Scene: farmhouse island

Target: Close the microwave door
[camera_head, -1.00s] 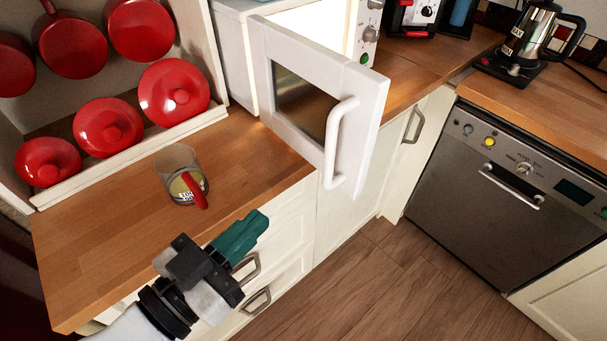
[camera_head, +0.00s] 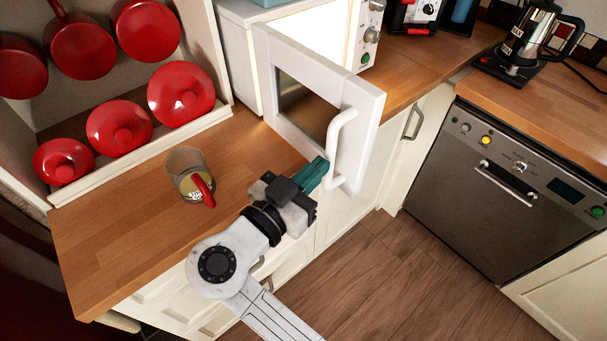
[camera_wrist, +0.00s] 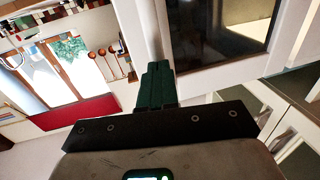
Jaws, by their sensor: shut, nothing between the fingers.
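The white microwave (camera_head: 243,60) stands on the wooden counter with its lit inside showing. Its door (camera_head: 271,75) is swung open toward the front, with a dark window and a white vertical handle (camera_head: 338,150). My gripper (camera_head: 318,168) has green fingers, shut and empty. The fingertips are at the lower part of the door, just left of the handle's lower end; I cannot tell if they touch. In the wrist view the green fingers (camera_wrist: 157,82) lie against the view of the door's white frame (camera_wrist: 205,78), beside its dark window.
A mug (camera_head: 188,175) with a red handle stands on the counter (camera_head: 120,235) left of my gripper. Red pots (camera_head: 180,92) sit on a shelf at the left. A dishwasher (camera_head: 500,205) and a kettle (camera_head: 528,40) are at the right. The floor in front is clear.

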